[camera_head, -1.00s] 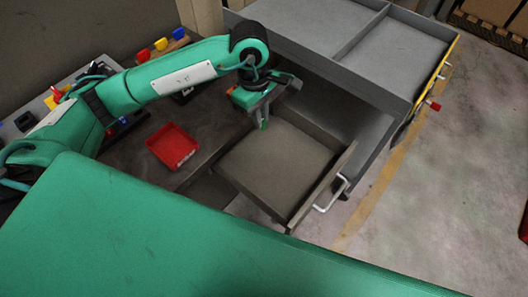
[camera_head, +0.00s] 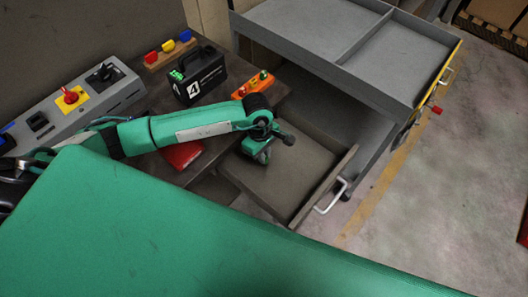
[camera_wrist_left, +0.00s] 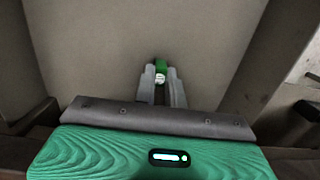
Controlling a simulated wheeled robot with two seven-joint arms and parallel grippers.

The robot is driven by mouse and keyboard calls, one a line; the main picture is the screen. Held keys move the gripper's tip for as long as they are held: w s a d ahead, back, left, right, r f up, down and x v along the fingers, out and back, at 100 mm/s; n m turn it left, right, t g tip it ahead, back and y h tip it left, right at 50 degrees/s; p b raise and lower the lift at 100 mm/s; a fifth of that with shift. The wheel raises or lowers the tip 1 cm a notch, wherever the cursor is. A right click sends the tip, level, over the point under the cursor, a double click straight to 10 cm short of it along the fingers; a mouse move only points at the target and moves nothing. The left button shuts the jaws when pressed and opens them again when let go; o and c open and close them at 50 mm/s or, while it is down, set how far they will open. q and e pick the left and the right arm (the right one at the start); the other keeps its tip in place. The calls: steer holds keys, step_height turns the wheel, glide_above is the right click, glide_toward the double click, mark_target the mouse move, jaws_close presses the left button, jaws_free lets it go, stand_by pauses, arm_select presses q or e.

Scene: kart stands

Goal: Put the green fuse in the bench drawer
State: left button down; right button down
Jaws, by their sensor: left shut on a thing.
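The green fuse (camera_wrist_left: 161,66) shows in the left wrist view between the fingertips of my left gripper (camera_wrist_left: 161,82), which is shut on it. In the head view my left gripper (camera_head: 263,157) is over the left part of the open bench drawer (camera_head: 300,172); the fuse is hidden there by my arm. The drawer is pulled out, with a pale handle (camera_head: 331,197) on its front. In the wrist view the drawer's bare floor (camera_wrist_left: 100,45) lies below the fuse. I cannot tell whether the fuse touches it. My right gripper is not in view.
A red tray (camera_head: 184,154) lies on the bench, partly behind my arm. A black box (camera_head: 196,76), an orange control box (camera_head: 254,85) and a rack of coloured pieces (camera_head: 170,48) stand beyond it. A grey cart (camera_head: 345,73) stands close behind the drawer.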

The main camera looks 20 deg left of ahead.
arm_select(q)
steer(key=shift+f, duration=0.2)
steer(key=c, duration=1.5)
jaws_free()
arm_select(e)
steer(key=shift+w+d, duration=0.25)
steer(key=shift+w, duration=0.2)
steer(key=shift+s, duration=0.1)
